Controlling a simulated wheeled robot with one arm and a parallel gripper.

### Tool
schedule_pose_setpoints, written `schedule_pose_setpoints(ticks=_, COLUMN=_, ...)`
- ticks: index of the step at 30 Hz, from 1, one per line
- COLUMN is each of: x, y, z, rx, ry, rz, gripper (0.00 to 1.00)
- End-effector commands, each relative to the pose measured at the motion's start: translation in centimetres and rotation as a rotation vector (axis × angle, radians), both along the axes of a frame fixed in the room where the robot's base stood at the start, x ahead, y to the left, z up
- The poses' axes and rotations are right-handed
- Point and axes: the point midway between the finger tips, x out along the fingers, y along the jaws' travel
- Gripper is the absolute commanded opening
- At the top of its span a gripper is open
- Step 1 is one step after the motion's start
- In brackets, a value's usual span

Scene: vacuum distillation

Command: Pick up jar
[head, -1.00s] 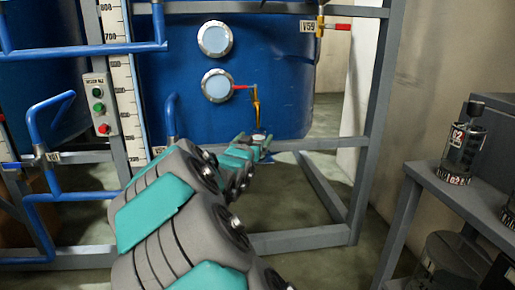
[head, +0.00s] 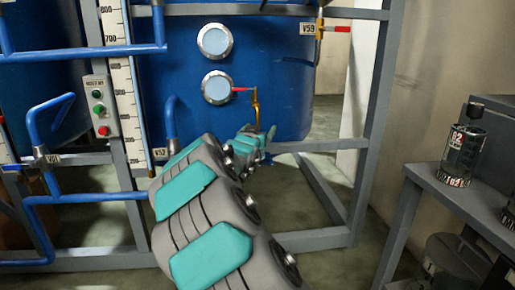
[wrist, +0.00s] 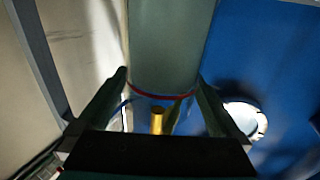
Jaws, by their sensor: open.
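My gripper (head: 266,140) is in front of the blue tank, just below a brass tap with a red handle (head: 255,106). In the wrist view its two fingers stand apart, open (wrist: 162,77). Between and beyond them is a grey-green, round-edged shape (wrist: 170,45) with a red band at its lower edge. It may be the jar, but I cannot tell for sure. A yellow, tap-like piece (wrist: 157,120) shows between the fingers. In the head view, my gripper and arm hide any jar under the tap.
A blue tank (head: 285,70) stands in a grey metal frame (head: 370,110) with blue pipes (head: 85,199). A clear, black-capped bottle (head: 461,150) stands on a grey shelf (head: 455,192) at the right. Open floor shows between frame and shelf.

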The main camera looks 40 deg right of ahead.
Motion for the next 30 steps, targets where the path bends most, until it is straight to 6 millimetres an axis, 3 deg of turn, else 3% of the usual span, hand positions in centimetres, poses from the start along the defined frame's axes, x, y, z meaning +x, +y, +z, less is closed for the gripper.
schedule_pose_setpoints(ticks=3, x=-0.01, y=0.02, z=-0.01, rx=0.0, ry=0.0, rz=0.0, gripper=1.0)
schedule_pose_setpoints(ticks=30, x=-0.04, y=0.02, z=-0.08, rx=0.002, ry=0.001, rz=0.0, gripper=0.0)
